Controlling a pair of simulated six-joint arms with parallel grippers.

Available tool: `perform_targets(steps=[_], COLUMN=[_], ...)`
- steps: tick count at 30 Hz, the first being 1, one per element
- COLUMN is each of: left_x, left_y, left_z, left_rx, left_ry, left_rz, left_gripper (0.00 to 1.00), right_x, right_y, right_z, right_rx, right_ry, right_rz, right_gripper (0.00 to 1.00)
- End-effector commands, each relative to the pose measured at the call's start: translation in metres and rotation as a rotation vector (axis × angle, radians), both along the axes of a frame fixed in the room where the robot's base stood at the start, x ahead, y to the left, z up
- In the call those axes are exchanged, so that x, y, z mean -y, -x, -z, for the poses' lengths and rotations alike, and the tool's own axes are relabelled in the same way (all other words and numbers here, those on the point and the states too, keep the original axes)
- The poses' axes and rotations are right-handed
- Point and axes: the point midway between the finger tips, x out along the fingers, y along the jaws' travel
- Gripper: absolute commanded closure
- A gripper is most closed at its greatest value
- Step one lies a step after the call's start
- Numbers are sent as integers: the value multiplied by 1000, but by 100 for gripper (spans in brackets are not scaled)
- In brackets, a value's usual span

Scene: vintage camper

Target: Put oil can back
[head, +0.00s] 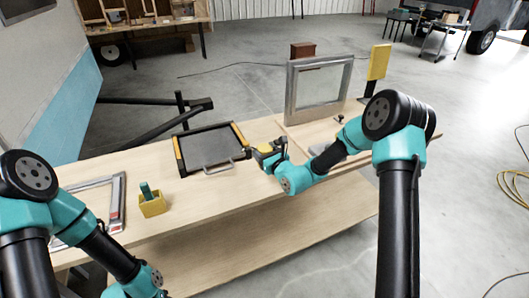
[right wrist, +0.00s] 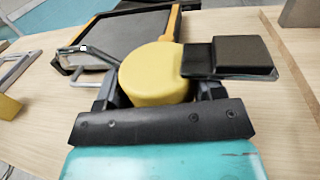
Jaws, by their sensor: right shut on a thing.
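The oil can appears to be the yellow rounded thing (right wrist: 158,72) between the fingers of my right gripper (right wrist: 160,90) in the right wrist view. In the head view my right gripper (head: 268,153) is over the workbench, just right of a dark tray, and is shut on the yellow oil can (head: 264,148). The can is mostly hidden there by the gripper. I cannot tell whether it touches the bench. My left arm comes in at the lower left of the head view, and its gripper is out of the picture.
The dark tray (head: 207,147) with yellow sides and a metal handle lies on the wooden bench (head: 190,225). A yellow box (head: 152,207) with a green item stands left. A metal window frame (head: 288,98) stands at the back right. A pale frame (head: 117,200) lies far left.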

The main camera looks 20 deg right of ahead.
Motion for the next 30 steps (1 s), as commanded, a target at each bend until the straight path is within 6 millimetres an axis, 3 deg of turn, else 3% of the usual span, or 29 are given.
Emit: perform_targets(steps=[8, 22, 30], left_x=[0, 0, 0], left_y=[0, 0, 0], left_z=[0, 0, 0], left_rx=[0, 0, 0], left_ry=[0, 0, 0], left_rz=[0, 0, 0], left_gripper=[57, 57, 57], right_x=[7, 43, 44], right_y=[14, 133, 146], right_z=[1, -1, -3], right_rx=[-2, -2, 0], right_ry=[3, 3, 0], right_rz=[-2, -18, -22], right_gripper=[68, 68, 68])
